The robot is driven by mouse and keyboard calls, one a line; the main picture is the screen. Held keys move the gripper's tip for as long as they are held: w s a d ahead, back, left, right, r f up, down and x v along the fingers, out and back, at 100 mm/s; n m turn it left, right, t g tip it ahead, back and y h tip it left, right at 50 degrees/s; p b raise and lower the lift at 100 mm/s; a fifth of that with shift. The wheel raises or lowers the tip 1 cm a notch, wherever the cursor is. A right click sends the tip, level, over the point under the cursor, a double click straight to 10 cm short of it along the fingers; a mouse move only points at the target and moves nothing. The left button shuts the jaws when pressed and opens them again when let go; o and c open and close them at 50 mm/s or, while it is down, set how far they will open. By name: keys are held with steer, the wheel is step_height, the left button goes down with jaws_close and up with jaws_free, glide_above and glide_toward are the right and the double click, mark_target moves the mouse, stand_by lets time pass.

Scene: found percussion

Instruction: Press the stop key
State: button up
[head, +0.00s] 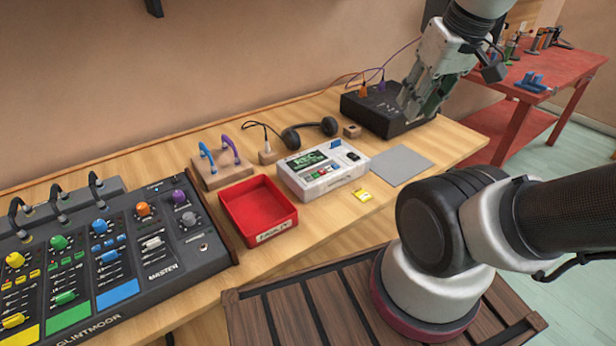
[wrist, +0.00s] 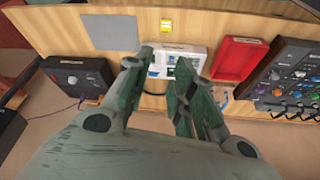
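A white recorder (head: 322,170) with a green screen reading REC stands on the wooden bench. Small coloured keys (head: 319,173), one of them red, line its front part; I cannot tell from their marks which is the stop key. My gripper (head: 412,104) is raised in the air, to the right of the recorder in the head view, in front of the black box. In the wrist view, the recorder (wrist: 178,60) shows between and beyond the fingertips (wrist: 173,53). The fingers are apart with nothing between them, and the right finger hides part of the recorder.
A red tray (head: 258,208) and a mixer (head: 100,255) stand left of the recorder. A grey mat (head: 401,166) and a black box (head: 385,108) with cables are to its right. Headphones (head: 308,131) lie behind it. A small yellow card (head: 362,195) lies in front.

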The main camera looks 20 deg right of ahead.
jaws_close()
stand_by(1.0)
